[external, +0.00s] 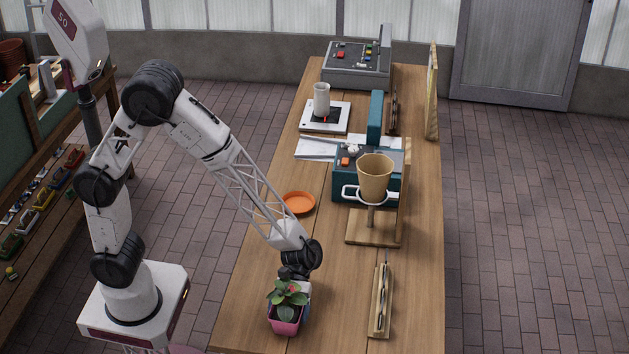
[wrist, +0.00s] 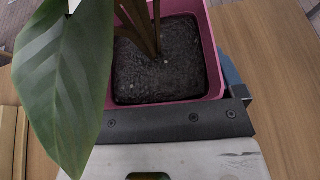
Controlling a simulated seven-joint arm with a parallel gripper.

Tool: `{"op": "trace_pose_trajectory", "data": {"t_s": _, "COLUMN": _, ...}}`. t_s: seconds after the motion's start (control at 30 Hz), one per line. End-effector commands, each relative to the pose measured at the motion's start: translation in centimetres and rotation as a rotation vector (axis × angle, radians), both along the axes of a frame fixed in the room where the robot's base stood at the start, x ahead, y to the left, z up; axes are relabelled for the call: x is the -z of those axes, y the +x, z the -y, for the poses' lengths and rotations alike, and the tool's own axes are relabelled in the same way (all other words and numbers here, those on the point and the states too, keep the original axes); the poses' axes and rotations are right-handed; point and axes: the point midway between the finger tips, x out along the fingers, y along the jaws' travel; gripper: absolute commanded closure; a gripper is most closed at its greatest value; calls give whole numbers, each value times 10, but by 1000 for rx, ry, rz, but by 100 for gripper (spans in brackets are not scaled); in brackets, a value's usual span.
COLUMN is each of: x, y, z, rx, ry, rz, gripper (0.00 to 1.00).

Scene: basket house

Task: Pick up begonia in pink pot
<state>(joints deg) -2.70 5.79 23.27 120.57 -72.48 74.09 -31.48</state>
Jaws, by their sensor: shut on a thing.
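The begonia in its pink pot (external: 285,322) is at the near left end of the wooden table in the external view. In the wrist view the pink pot (wrist: 212,50) fills the top middle, with dark soil and brown stems, and a large green leaf (wrist: 68,75) covers the left. My gripper (external: 299,289) is right behind the pot, shut on it; the leaves and pot hide most of the fingers. The pot looks upright. I cannot tell whether its base touches the table.
An orange saucer (external: 299,203) lies farther back on the table (external: 335,260). A wooden stand holds a tan pot (external: 375,178). A narrow wooden tray (external: 380,300) with a thin tool lies to the right. Teal and grey boxes stand farther back. The table between pot and tray is clear.

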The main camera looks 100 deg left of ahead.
Motion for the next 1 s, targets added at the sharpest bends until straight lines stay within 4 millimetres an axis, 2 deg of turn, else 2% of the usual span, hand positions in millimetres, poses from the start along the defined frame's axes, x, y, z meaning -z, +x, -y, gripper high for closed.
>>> {"op": "trace_pose_trajectory", "data": {"t_s": 0.23, "x": -12, "y": 0, "z": 0, "rx": 0, "ry": 0, "rz": 2, "gripper": 44}}
{"op": "trace_pose_trajectory", "data": {"t_s": 0.47, "x": -37, "y": -2, "z": -1, "rx": 0, "ry": 0, "rz": 2, "gripper": 44}}
{"op": "trace_pose_trajectory", "data": {"t_s": 1.0, "x": -44, "y": -89, "z": -20, "rx": -1, "ry": -1, "rz": 0, "gripper": 44}}
